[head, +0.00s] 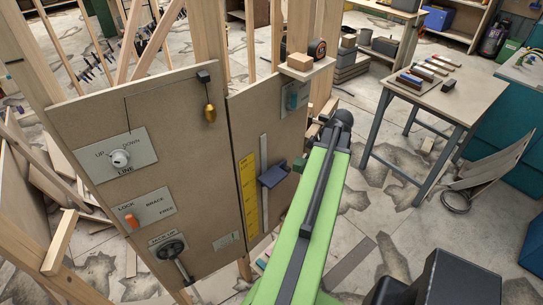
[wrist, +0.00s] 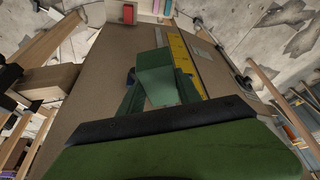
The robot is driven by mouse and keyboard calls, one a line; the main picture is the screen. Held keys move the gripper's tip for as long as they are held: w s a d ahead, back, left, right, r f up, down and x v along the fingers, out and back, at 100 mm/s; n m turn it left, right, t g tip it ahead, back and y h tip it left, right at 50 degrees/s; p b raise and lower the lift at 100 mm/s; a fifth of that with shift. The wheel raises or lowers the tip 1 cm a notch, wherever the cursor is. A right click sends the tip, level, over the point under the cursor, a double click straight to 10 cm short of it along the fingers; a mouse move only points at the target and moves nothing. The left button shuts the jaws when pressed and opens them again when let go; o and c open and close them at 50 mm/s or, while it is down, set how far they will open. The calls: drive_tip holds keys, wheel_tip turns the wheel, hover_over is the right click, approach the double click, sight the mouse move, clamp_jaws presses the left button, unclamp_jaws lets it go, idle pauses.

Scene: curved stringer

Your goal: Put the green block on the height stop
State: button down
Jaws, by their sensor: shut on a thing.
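The green block (wrist: 168,82) is between the two fingers of my gripper (wrist: 160,98) in the wrist view, and my gripper is shut on it. In the head view, my green arm hides most of the gripper. A small green piece (head: 299,164) shows at the arm's left edge; I cannot tell if it is block or finger. The height stop (head: 272,175) is a dark blue-grey ledge on a vertical metal rail (head: 264,150), close left of that green piece, with a visible gap. A yellow scale (head: 248,190) runs beside the rail; it also shows in the wrist view (wrist: 186,62).
The brown panel (head: 190,110) carries a line knob (head: 120,158), an orange lever (head: 131,220), a hanging brass weight (head: 210,113) and a take-up crank (head: 172,249). A small shelf (head: 305,69) with a wood block and tape measure stands above the height stop. A workbench (head: 445,95) is at right.

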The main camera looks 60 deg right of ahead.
drive_tip(key=r+p, duration=0.1)
drive_tip(key=r, duration=0.1)
drive_tip(key=a+r+p, duration=0.1)
drive_tip(key=r, duration=0.1)
drive_tip(key=shift+s+r, duration=0.2)
drive_tip(key=shift+r, duration=0.1)
drive_tip(key=shift+w+f, duration=0.2)
drive_tip(key=shift+f, duration=0.15)
drive_tip(key=b, duration=0.7)
approach(275, 171)
drive_tip(key=shift+w+a+f, duration=0.15)
drive_tip(key=shift+w+f, duration=0.45)
drive_tip(key=shift+w, duration=0.45)
wheel_tip(275, 171, down, 4)
drive_tip(key=b, duration=0.4)
drive_tip(key=shift+f, duration=0.2)
drive_tip(key=shift+r, duration=0.25)
drive_tip(key=shift+f, duration=0.2)
drive_tip(key=c, duration=0.8)
unclamp_jaws()
drive_tip(key=shift+c, duration=0.2)
